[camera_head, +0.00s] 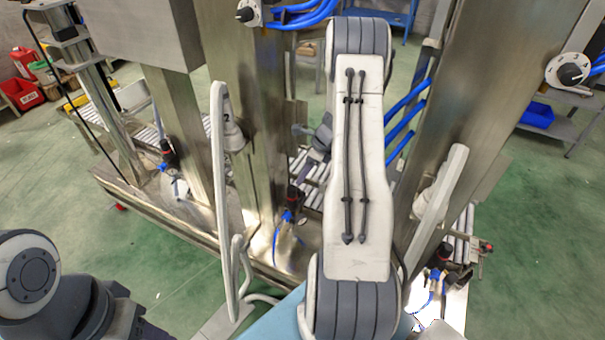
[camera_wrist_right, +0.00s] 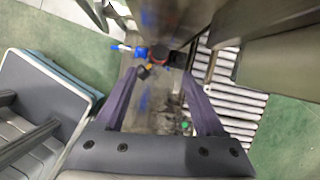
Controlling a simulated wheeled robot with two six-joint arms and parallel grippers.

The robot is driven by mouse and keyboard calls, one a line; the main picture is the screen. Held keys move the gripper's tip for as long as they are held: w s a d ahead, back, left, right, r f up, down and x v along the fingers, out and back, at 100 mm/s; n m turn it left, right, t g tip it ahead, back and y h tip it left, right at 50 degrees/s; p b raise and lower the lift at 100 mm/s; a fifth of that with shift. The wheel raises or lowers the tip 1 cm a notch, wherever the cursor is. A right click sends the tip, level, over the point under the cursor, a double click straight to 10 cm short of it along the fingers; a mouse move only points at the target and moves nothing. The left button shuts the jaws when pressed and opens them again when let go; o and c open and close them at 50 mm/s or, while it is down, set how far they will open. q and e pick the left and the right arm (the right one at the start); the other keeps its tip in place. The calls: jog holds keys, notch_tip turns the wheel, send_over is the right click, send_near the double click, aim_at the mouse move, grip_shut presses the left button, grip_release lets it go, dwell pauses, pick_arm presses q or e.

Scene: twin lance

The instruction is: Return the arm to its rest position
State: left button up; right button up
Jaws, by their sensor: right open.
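My right arm (camera_head: 358,170) reaches up through the middle of the head view, its grey and white links hiding much behind them. My right gripper (camera_head: 306,168) shows only in part, left of that arm in front of the steel columns. In the right wrist view, the dark purple fingers of the right gripper (camera_wrist_right: 162,100) stand wide apart with nothing held between them. A red, black and blue fitting (camera_wrist_right: 158,55) lies beyond the fingertips. My left arm (camera_head: 45,290) shows only as a link at the lower left; its gripper is out of view.
Steel columns (camera_head: 258,120) and a slanted steel column (camera_head: 480,110) stand close around the right arm. A white upright bar (camera_head: 218,190) and another white bar (camera_head: 442,205) flank it. A roller conveyor (camera_wrist_right: 232,105) runs behind. Green floor (camera_head: 70,235) is open at left.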

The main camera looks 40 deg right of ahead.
dwell(0.4)
jog(key=s+a+r+n+g+h, duration=0.1)
jog(key=s+a+r+n, duration=0.1)
jog(key=a+r+n, duration=0.4)
jog(key=s+a+r+n, duration=0.2)
jog(key=a+n, duration=0.7)
jog(key=s+a+r+n+g+h, duration=0.1)
jog(key=s+a+r+n, duration=0.1)
jog(key=a+r+n, duration=0.4)
jog(key=s+a+r+n+g+p, duration=0.1)
jog(key=s+a+r+n+p, duration=0.3)
jog(key=s+a+r+n, duration=0.3)
jog(key=s+a+r+n+g+p, duration=0.1)
jog(key=s+a+r+n+p, duration=0.4)
jog(key=s+a+r+n, duration=0.3)
jog(key=s+a+n, duration=0.1)
jog(key=s+a, duration=0.3)
jog(key=a, duration=0.1)
jog(key=shift+n+y, duration=0.3)
jog(key=shift+y, duration=0.1)
jog(key=shift+w, duration=0.1)
